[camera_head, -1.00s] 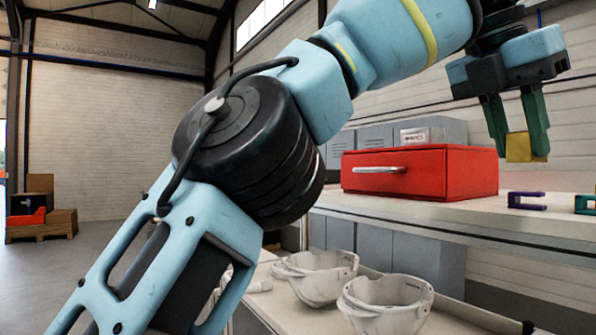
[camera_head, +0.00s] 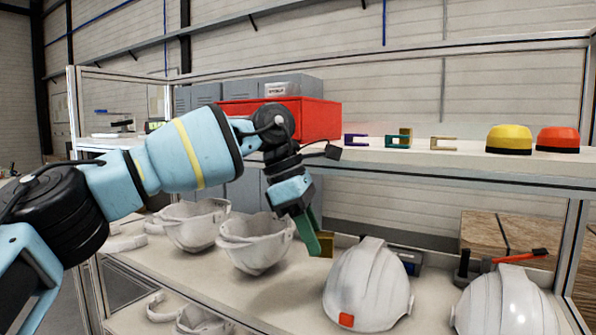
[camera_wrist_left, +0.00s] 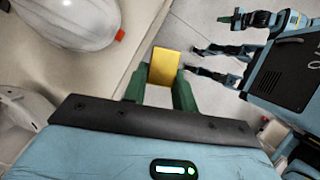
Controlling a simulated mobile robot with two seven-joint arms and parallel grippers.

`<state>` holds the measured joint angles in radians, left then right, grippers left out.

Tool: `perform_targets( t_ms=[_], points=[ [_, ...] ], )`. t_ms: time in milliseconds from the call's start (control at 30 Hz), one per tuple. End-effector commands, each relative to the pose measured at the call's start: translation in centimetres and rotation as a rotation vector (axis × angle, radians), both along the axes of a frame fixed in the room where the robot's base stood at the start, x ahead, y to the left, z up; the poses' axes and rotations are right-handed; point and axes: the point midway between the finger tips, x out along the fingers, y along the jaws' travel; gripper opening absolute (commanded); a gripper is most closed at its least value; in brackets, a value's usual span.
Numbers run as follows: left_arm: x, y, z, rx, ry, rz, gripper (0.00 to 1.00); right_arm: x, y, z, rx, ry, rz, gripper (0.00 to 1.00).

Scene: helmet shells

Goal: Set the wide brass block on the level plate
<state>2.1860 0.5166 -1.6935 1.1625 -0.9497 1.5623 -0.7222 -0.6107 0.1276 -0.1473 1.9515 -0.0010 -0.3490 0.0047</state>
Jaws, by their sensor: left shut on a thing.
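The brass block (camera_head: 325,244) is held in the green fingers of my left gripper (camera_head: 314,240). In the head view it hangs in front of the lower shelf, between an upturned white shell and a white helmet. In the left wrist view the yellow brass block (camera_wrist_left: 164,67) sits between both fingertips, with grey floor and the pale shelf edge beyond it. My right gripper (camera_wrist_left: 232,18) seems to show small at the top of the left wrist view; its jaws are too small to judge. I cannot make out the level plate for certain.
The lower shelf (camera_head: 285,298) carries upturned white shells (camera_head: 255,243) and white helmets (camera_head: 368,287). A dark device (camera_head: 408,260) stands partly hidden behind the nearer helmet. The upper shelf holds a red drawer box (camera_head: 320,119), coloured clamps (camera_head: 400,137), and yellow (camera_head: 509,139) and red-orange domes (camera_head: 558,139).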

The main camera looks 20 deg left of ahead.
Motion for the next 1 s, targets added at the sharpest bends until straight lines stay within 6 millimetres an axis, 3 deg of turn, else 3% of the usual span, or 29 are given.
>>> perform_targets(
  t_ms=[33, 367, 600, 800, 1000],
  points=[
    [-0.2, 0.5, -2.2, -0.002, 0.008, -0.088, 0.00, 0.0, 0.0, 0.0, 0.000, -0.001, 0.000, 0.00],
    [-3.5, 2.8, -15.3, -0.002, 0.006, -0.737, 0.00, -0.3, 0.0, -0.1, 0.000, 0.005, -0.001, 0.00],
    [-9.1, 4.4, -24.7, -0.007, 0.004, -1.278, 0.00, -0.3, 0.0, -0.1, 0.000, 0.005, -0.001, 0.00],
    [-13.4, 5.3, -29.4, -0.005, -0.002, -1.608, 0.00, -0.3, 0.0, -0.1, 0.000, 0.005, -0.001, 0.00],
    [-14.8, 5.6, -30.7, -0.001, -0.007, -1.711, 0.00, -0.3, 0.0, -0.1, 0.000, 0.005, -0.001, 0.00]
  ],
)
